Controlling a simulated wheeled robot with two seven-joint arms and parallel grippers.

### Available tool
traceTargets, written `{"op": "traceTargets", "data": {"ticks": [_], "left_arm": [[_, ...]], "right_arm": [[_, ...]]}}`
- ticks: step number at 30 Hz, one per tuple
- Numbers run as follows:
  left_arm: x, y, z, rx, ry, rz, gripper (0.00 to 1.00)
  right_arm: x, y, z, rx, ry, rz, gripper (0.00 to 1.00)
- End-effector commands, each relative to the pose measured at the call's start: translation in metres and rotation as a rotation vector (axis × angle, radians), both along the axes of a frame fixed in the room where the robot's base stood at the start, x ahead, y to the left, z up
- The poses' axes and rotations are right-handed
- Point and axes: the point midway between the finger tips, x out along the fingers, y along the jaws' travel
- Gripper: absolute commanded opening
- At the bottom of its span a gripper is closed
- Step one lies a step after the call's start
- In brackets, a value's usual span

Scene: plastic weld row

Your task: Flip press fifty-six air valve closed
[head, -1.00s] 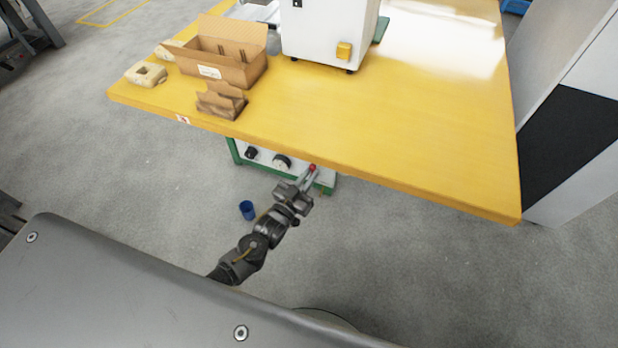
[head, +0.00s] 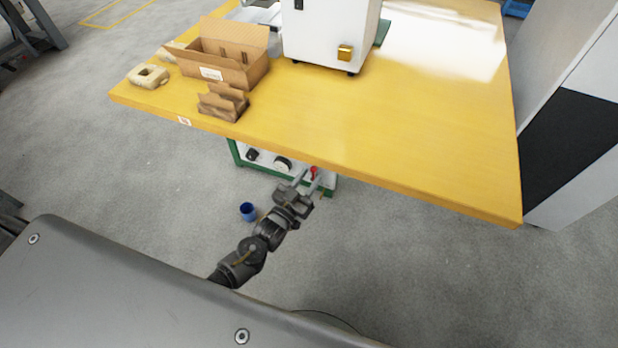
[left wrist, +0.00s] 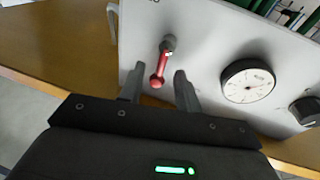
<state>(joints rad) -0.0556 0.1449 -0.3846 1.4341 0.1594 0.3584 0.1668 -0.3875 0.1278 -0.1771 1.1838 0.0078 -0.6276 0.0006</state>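The valve's red lever (head: 313,171) shows on the white, green-edged panel (head: 267,161) below the table edge. In the left wrist view the red lever (left wrist: 160,68) hangs from a metal pivot (left wrist: 168,43) and slants slightly left. My left gripper (head: 308,180) is open, with its fingers apart and pointing at the panel. In the left wrist view the lever's round end lies between the left gripper's (left wrist: 158,76) two fingers, with gaps on both sides. I cannot tell how deep the fingers reach. My right gripper is not in view.
A round gauge (left wrist: 247,81) and a black knob (left wrist: 306,110) sit beside the lever on the panel. The yellow table (head: 400,130) overhangs the panel. On it are a cardboard box (head: 222,70) and a white machine (head: 325,35). A blue cup (head: 247,212) stands on the floor.

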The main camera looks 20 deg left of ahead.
Motion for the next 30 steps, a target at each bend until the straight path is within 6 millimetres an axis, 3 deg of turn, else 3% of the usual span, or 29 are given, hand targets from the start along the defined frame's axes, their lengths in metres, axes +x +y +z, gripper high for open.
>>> {"op": "traceTargets", "data": {"ticks": [15,21,30], "left_arm": [[-0.087,0.023,-0.013,0.000,0.001,0.000,0.33],[-0.098,0.026,-0.013,0.000,-0.001,0.001,0.33],[-0.099,0.026,-0.013,-0.001,-0.002,0.000,0.33]], "right_arm": [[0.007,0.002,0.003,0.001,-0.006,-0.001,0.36],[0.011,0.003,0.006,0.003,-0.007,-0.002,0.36],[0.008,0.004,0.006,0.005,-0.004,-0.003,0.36]]}}
